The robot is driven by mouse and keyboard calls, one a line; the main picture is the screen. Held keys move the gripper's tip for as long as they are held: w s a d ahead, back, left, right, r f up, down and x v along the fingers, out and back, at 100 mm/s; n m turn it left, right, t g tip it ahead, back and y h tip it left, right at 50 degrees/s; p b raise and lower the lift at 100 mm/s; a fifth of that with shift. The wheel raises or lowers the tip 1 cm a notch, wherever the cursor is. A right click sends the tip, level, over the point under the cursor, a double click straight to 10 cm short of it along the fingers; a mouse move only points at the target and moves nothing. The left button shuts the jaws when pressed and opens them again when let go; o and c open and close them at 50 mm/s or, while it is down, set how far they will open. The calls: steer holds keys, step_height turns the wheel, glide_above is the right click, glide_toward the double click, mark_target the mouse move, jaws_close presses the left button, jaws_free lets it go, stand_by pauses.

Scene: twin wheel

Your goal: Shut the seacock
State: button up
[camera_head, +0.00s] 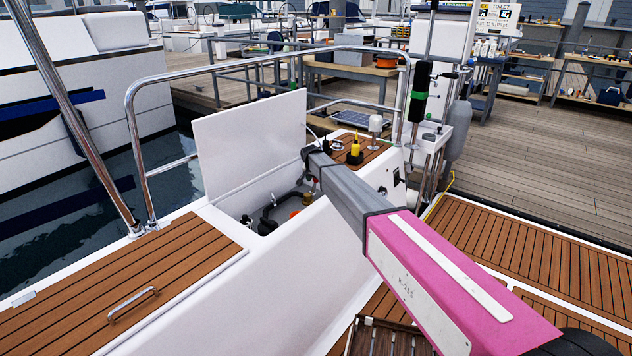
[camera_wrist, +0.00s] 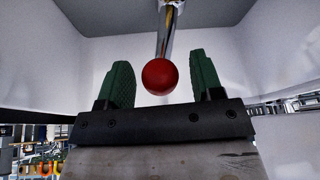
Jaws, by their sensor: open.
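In the wrist view, a red ball knob (camera_wrist: 159,77) sits at the end of a shiny metal lever (camera_wrist: 166,30), which I take to be the seacock's handle. My gripper (camera_wrist: 160,60) is open, with one green finger on each side of the knob. Gaps show between the knob and both fingers; I cannot tell how deep the knob lies between them. In the head view, my arm reaches into the open white locker (camera_head: 228,203). My fingers and the lever cannot be made out clearly there, and the seacock's body is hidden.
The locker's raised white lid (camera_head: 250,142) stands at the left of the opening. A black hose (camera_head: 268,215) and an orange item (camera_head: 294,213) lie inside. A yellow-and-black object (camera_head: 355,152) stands on the teak ledge behind. A steel rail (camera_head: 250,66) runs around the back.

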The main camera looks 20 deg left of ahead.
steer(key=shift+w+f, duration=0.15)
steer(key=shift+f, duration=0.15)
jaws_close()
steer(key=d+y, duration=0.1)
steer(key=s+d+f+t+y, duration=0.1)
steer(key=d+m+y, duration=0.1)
steer(key=y, duration=0.1)
steer(key=shift+s+d+f+t, duration=0.1)
steer(key=shift+s+f+t, duration=0.15)
steer(key=shift+f+t, duration=0.15)
